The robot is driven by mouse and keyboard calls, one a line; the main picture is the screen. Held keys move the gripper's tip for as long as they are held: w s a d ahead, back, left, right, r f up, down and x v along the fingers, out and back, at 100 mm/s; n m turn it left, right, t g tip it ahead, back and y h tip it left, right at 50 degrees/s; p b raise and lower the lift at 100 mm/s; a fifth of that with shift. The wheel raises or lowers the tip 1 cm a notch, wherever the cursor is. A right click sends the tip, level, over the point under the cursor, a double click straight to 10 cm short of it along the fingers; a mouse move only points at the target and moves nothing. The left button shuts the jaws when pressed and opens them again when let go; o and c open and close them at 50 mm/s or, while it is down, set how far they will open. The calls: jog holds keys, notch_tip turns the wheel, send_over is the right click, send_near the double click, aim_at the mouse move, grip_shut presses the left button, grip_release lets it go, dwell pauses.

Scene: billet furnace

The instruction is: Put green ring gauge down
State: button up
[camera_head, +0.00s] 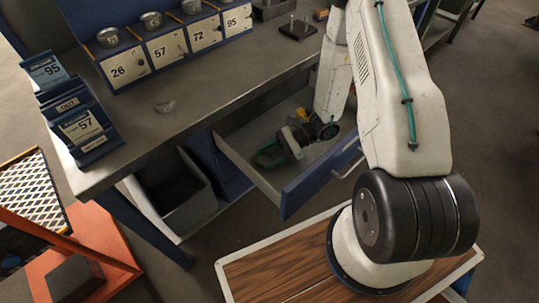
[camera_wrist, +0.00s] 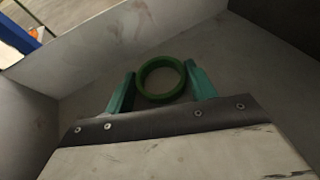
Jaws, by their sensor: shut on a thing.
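The green ring gauge (camera_wrist: 163,98) is between the two teal fingers of my gripper (camera_wrist: 160,72), which is shut on it. In the wrist view the ring's round opening faces the camera, and grey walls and a grey floor surround it. In the head view my gripper (camera_head: 270,154) reaches down inside the open drawer (camera_head: 318,183) under the bench. The ring is small there and hard to tell from the green fingers. Whether the ring touches the drawer floor cannot be told.
The bench (camera_head: 190,105) carries a blue rack (camera_head: 168,46) with numbered slots and a blue card stand (camera_head: 80,120) at left. A grey bin (camera_head: 178,200) stands below, beside the drawer. An orange cart (camera_head: 95,240) is at lower left.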

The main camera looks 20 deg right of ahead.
jog(key=shift+f, duration=0.15)
jog(key=o, duration=1.1)
